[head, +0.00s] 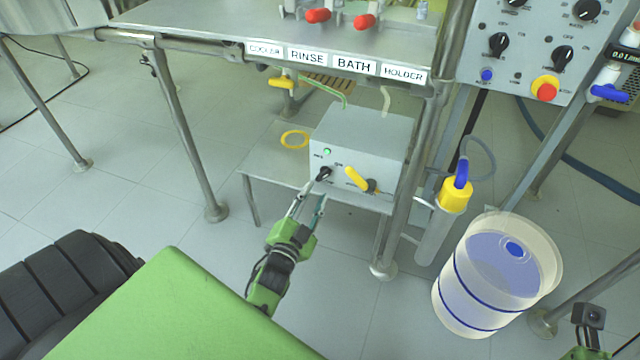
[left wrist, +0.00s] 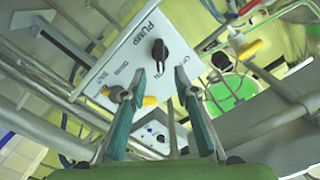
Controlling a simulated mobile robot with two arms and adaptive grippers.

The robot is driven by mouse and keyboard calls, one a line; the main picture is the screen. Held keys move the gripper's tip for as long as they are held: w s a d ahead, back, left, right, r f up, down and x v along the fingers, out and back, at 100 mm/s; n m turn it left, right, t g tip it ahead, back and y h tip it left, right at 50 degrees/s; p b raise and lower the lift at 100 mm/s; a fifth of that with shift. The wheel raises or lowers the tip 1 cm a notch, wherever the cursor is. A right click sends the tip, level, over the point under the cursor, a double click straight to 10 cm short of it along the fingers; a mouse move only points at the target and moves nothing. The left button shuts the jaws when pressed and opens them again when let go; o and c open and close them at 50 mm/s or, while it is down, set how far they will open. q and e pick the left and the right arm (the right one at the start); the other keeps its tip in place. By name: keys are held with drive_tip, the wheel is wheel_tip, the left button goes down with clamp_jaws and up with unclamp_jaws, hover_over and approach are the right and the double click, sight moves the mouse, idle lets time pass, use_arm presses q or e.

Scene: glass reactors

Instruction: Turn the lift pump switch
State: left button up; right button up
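The pump box (head: 365,135) is a grey box on a low shelf under the table. The lift pump switch (head: 324,173) is a black knob on its front face, near a green light and a yellow-handled valve (head: 356,180). In the left wrist view the black switch (left wrist: 160,52) shows on the panel below the word PUMP. My left gripper (head: 313,196) is in front of the panel; its two teal fingers (left wrist: 161,76) are apart, with the switch between and just beyond their tips. I cannot tell whether they touch it. Part of my right arm shows at the lower right corner; its fingers are not clear.
The table (head: 200,20) with labels COOLER, RINSE, BATH and HOLDER stands above. A table leg (head: 405,190) is right of the box. A yellow-capped cylinder (head: 440,220) and a translucent barrel (head: 490,315) stand further right.

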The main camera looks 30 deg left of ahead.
use_arm(q)
drive_tip(key=v, duration=0.5)
idle(0.4)
